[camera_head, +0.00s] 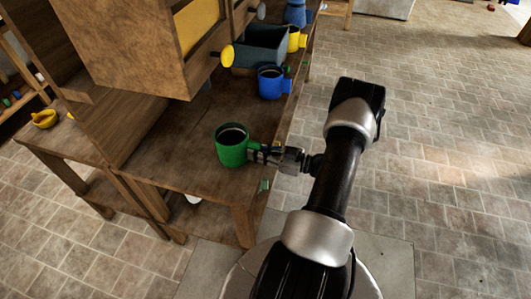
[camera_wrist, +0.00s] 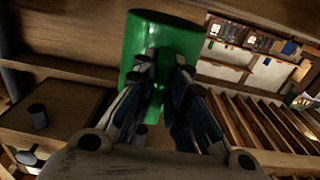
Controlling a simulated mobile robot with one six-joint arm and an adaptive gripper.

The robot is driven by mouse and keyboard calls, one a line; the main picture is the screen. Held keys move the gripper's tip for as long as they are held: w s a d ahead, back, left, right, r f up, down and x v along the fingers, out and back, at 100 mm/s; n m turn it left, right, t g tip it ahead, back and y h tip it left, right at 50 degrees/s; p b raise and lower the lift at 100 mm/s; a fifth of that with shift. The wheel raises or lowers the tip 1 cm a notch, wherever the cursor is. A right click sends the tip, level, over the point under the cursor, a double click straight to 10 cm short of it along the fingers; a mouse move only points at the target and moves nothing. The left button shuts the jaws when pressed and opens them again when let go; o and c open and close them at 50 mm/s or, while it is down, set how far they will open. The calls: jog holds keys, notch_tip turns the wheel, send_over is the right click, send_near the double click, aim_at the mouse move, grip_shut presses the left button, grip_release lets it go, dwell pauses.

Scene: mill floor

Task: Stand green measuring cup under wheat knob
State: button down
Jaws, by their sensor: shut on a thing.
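The green measuring cup (camera_head: 231,147) is upright in the head view, over the front part of the wooden bench (camera_head: 178,178). I cannot tell whether its base touches the wood. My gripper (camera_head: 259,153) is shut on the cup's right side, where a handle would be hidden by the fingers. In the wrist view the green cup (camera_wrist: 160,35) fills the top middle, between and beyond my fingertips (camera_wrist: 165,72). A yellow knob (camera_head: 227,56) sticks out near the wooden bin (camera_head: 140,58) with yellow contents, behind the cup. No label shows, so I cannot confirm it is the wheat knob.
A blue cup (camera_head: 270,85) stands farther back on the bench, beside a grey-blue box (camera_head: 268,42) and a yellow cup (camera_head: 299,41). The wooden bin overhangs the bench at left. A yellow bowl (camera_head: 44,119) sits far left. Bench around the green cup is clear.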

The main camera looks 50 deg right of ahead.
jog(key=x, duration=0.6)
jog(key=shift+f, duration=0.3)
jog(key=shift+w+f, duration=0.1)
jog(key=shift+f, duration=0.2)
jog(key=shift+f+b, duration=0.55)
jog(key=shift+b, duration=0.15)
jog(key=c, duration=1.5)
grip_release()
jog(key=shift+c, duration=0.2)
jog(key=v, duration=1.2)
